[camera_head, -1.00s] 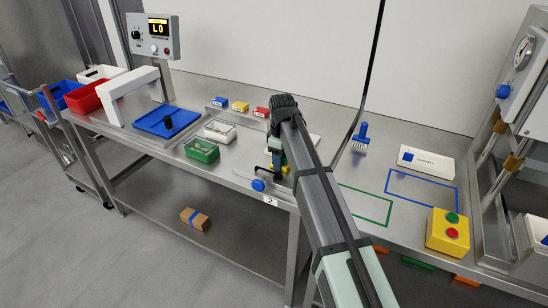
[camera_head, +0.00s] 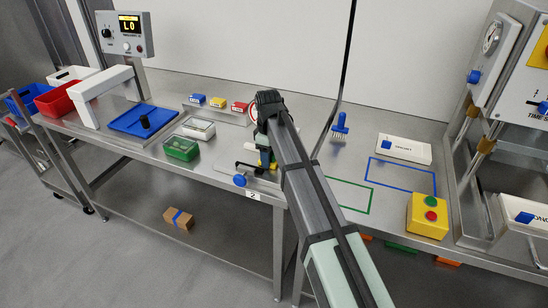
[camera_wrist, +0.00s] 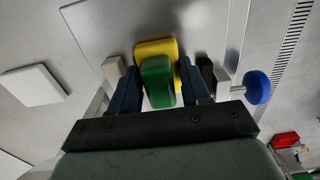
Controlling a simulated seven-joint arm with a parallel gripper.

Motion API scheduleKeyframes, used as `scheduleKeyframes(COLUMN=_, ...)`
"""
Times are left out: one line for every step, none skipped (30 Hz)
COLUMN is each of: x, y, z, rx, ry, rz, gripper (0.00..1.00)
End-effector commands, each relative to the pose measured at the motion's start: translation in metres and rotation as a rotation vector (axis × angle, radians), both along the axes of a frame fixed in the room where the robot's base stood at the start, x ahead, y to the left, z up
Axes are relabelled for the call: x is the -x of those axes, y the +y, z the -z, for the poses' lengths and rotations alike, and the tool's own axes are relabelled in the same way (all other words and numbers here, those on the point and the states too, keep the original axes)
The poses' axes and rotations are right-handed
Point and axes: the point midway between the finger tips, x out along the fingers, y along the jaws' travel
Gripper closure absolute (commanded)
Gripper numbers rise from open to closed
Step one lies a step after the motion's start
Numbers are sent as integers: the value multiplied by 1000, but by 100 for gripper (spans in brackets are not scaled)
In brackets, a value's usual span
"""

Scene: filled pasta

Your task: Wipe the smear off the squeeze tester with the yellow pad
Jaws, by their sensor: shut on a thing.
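The yellow pad (camera_wrist: 157,48) has a green grip (camera_wrist: 157,88) and sits between the two blue fingers of my gripper (camera_wrist: 158,84) in the wrist view. My gripper is shut on the green grip, with the pad low over the squeeze tester's plate; I cannot tell if it touches. The squeeze tester (camera_head: 240,180) has a blue knob, which also shows in the wrist view (camera_wrist: 257,87), with a pale block (camera_wrist: 113,68) and a black block (camera_wrist: 206,70) on either side of the pad. My arm partly covers the tester in the head view. I cannot see a smear.
A green box (camera_head: 181,148) and a blue tray (camera_head: 140,120) lie left of the tester. A white block (camera_wrist: 32,86) lies left in the wrist view.

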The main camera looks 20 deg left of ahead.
Motion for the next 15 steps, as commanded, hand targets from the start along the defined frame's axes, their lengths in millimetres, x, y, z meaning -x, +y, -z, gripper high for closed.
scheduleKeyframes(x=-1, y=6, z=0, rx=0, ry=0, rz=-2, gripper=82)
scheduleKeyframes(x=-1, y=9, z=0, rx=0, ry=0, rz=-2, gripper=82)
scheduleKeyframes(x=-1, y=13, z=0, rx=0, ry=0, rz=-2, gripper=82)
scheduleKeyframes(x=-1, y=15, z=0, rx=0, ry=0, rz=-2, gripper=82)
scheduleKeyframes(x=-1, y=18, z=0, rx=0, ry=0, rz=-2, gripper=82)
scheduleKeyframes(x=-1, y=22, z=0, rx=0, ry=0, rz=-2, gripper=82)
scheduleKeyframes(x=-1, y=24, z=0, rx=0, ry=0, rz=-1, gripper=82)
scheduleKeyframes(x=-1, y=27, z=0, rx=0, ry=0, rz=-1, gripper=82)
scheduleKeyframes(x=-1, y=31, z=0, rx=0, ry=0, rz=-1, gripper=82)
scheduleKeyframes(x=-1, y=34, z=0, rx=0, ry=0, rz=-1, gripper=82)
scheduleKeyframes(x=-1, y=36, z=0, rx=-1, ry=0, rz=-1, gripper=82)
scheduleKeyframes(x=-1, y=40, z=0, rx=-1, ry=0, rz=-2, gripper=82)
scheduleKeyframes(x=-1, y=43, z=0, rx=-1, ry=0, rz=-2, gripper=82)
scheduleKeyframes(x=-1, y=45, z=0, rx=-1, ry=0, rz=-2, gripper=82)
scheduleKeyframes(x=-1, y=49, z=0, rx=-1, ry=0, rz=-2, gripper=82)
